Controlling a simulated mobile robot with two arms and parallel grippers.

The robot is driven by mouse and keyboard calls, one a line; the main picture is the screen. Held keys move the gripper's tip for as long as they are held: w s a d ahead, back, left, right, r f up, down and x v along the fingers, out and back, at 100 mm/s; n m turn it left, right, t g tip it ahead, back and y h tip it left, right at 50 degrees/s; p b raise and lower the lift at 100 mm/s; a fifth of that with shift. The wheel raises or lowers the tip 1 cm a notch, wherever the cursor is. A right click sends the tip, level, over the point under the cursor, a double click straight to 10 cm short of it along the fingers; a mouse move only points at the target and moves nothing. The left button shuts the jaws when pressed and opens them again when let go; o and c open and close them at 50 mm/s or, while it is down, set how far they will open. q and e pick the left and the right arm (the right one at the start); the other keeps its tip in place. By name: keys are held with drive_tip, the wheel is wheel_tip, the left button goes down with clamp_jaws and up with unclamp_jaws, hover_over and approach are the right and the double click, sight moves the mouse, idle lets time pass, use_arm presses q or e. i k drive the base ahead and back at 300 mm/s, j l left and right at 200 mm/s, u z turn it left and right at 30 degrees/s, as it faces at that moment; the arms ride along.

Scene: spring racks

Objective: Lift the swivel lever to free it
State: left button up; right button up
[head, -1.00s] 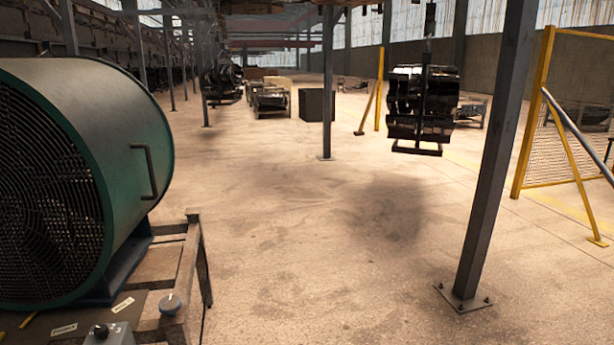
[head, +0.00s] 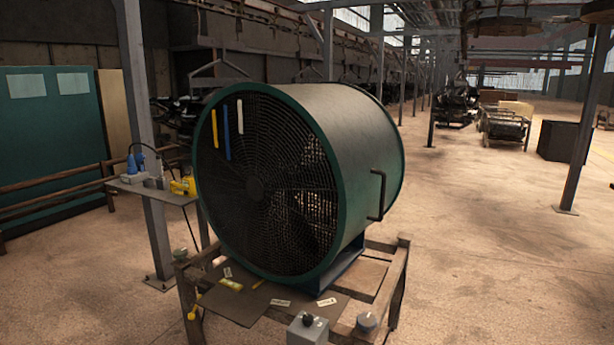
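No swivel lever can be made out in the head view. Neither of my grippers is in view. A large green drum fan (head: 365,130) with a round dark grille stands on a wooden-framed bench (head: 392,290) in the middle. A grey box with a black knob (head: 307,328) sits at the bench's front edge. A round grey knob (head: 367,321) is to its right. Yellow tools and small paper tags lie on the bench top in front of the fan.
A small side table (head: 165,194) with blue and yellow tools stands at the left by a steel post (head: 138,110). A teal board (head: 55,140) is behind it. Another post (head: 578,130) stands at the right. The floor (head: 480,230) right of the fan is clear.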

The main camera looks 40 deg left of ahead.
sight(191, 316)
drive_tip(key=u, duration=2.1)
drive_tip(key=i+j, duration=1.05)
drive_tip(key=j, duration=0.2)
